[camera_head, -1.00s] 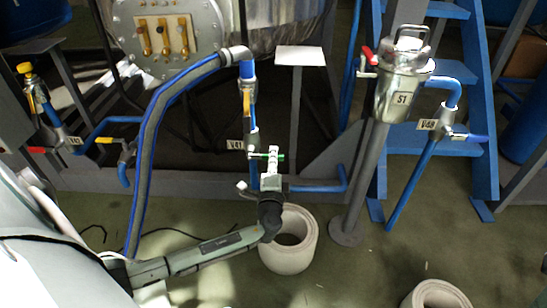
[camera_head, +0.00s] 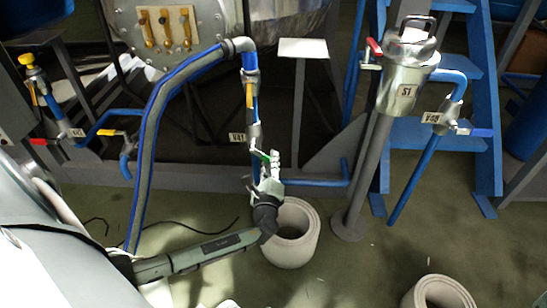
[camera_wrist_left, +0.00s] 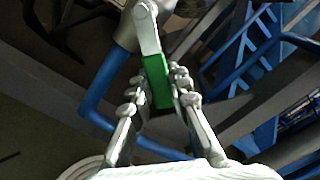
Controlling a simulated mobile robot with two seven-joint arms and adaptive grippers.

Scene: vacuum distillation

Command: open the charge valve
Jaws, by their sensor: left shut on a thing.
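A valve with a green-gripped lever (camera_head: 264,156) sits low on the blue vertical pipe (camera_head: 254,108), under the tag V41 (camera_head: 237,138). I cannot tell from a label that it is the charge valve. My left gripper (camera_head: 271,163) reaches up to this lever from below. In the left wrist view, the green grip (camera_wrist_left: 158,82) on a metal lever arm (camera_wrist_left: 146,28) lies between the two fingers of the left gripper (camera_wrist_left: 157,88), which is shut on it. The lever runs up to the grey valve body (camera_wrist_left: 127,30). My right gripper is not in view.
A grey-blue hose (camera_head: 153,130) curves down left of the valve. A pale cylinder (camera_head: 290,252) stands on the floor just below the gripper. The steel vessel S1 (camera_head: 405,82) on its post and blue stairs (camera_head: 440,136) stand to the right.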

